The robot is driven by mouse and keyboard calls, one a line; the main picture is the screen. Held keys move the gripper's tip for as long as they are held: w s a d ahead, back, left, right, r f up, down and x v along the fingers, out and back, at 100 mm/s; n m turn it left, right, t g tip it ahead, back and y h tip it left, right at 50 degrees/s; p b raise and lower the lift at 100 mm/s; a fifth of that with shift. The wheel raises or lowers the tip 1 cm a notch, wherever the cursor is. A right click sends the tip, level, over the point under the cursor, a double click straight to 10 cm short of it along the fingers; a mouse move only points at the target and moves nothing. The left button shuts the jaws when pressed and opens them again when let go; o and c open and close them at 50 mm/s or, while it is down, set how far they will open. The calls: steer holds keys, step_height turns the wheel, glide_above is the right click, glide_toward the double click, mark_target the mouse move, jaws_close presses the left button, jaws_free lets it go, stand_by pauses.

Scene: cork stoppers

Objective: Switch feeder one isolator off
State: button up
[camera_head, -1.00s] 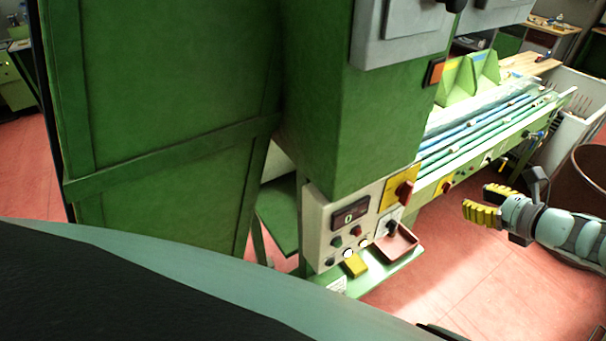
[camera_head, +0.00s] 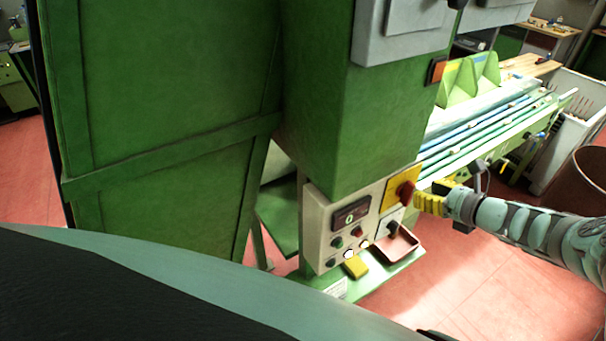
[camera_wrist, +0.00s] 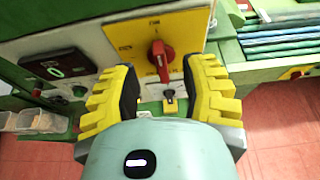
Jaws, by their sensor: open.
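The isolator is a red rotary handle (camera_wrist: 160,56) on a yellow plate (camera_wrist: 122,30), set in a pale control panel on the green machine. In the head view the red handle (camera_head: 404,190) sits at the panel's upper right. My gripper (camera_head: 424,203) is open close in front of that panel. In the wrist view its yellow padded fingers (camera_wrist: 160,92) stand apart, left and right of the handle, with nothing held. I cannot tell whether either finger touches it. The handle's grip points roughly downward in the wrist view. The plate's lettering is too small to read.
A smaller black switch (camera_wrist: 169,98) is below the yellow plate. A display (camera_head: 350,215) and several buttons fill the panel's left part. A red tray (camera_head: 395,246) and a yellow block (camera_head: 355,267) sit on the ledge below. A rail with blue and green strips (camera_head: 480,125) extends behind.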

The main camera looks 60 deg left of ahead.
mark_target(415, 188)
steer(key=shift+w+a+r+p, duration=0.1)
steer(key=shift+a+p, duration=0.15)
steer(key=shift+a, duration=0.1)
steer(key=shift+w+a+r+p, duration=0.1)
steer(key=shift+a+p, duration=0.15)
steer(key=shift+a, duration=0.1)
steer(key=shift+s+a+f+p, duration=0.25)
steer(key=shift+a+f+p, duration=0.25)
steer(key=shift+p, duration=0.2)
steer(key=shift+a+f+b, duration=0.3)
steer(key=shift+f+b, duration=0.05)
steer(key=shift+f, duration=0.1)
steer(key=shift+x, duration=0.8)
steer(key=shift+a, duration=0.15)
steer(key=shift+o, duration=0.4)
steer(key=shift+w, duration=0.1)
jaws_close()
